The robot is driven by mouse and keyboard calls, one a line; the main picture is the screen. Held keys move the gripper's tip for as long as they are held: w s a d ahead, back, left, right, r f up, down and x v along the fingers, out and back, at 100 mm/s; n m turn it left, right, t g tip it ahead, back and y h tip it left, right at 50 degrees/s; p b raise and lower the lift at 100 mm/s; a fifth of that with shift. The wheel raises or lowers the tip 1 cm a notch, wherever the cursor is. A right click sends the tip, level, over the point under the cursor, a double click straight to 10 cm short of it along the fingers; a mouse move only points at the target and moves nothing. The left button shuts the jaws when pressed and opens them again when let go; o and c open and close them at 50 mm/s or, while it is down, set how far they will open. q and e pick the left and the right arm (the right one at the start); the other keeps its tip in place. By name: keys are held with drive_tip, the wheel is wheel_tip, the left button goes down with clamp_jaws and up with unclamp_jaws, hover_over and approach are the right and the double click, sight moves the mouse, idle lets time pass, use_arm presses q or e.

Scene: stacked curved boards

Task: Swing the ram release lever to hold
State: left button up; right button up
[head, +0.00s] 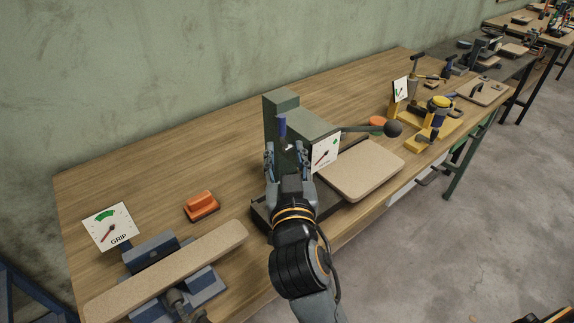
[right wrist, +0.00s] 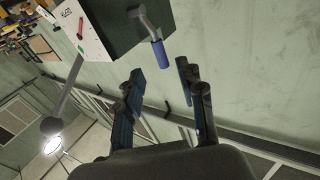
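The green press (head: 282,104) stands on the wooden bench with a white dial (head: 325,153) on its front. A short lever with a blue grip (head: 281,127) is on its side; I take it as the ram release lever. In the right wrist view, the blue grip (right wrist: 159,54) hangs on a bent grey rod from the green housing (right wrist: 128,22). My right gripper (head: 286,151) is open in front of it. In the right wrist view, the grip's end lies just beyond and between the two fingertips (right wrist: 160,69), with no visible contact. My left gripper is not in view.
A long arm with a black ball (head: 393,129) sticks out right of the press, above a pale board (head: 362,170). An orange block (head: 202,205) and a clamp holding a curved board (head: 165,273) lie to the left. Yellow tools (head: 436,118) stand farther right.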

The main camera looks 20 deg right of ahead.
drive_tip(key=v, duration=0.3)
drive_tip(key=shift+s, duration=0.25)
drive_tip(key=shift+f, duration=0.15)
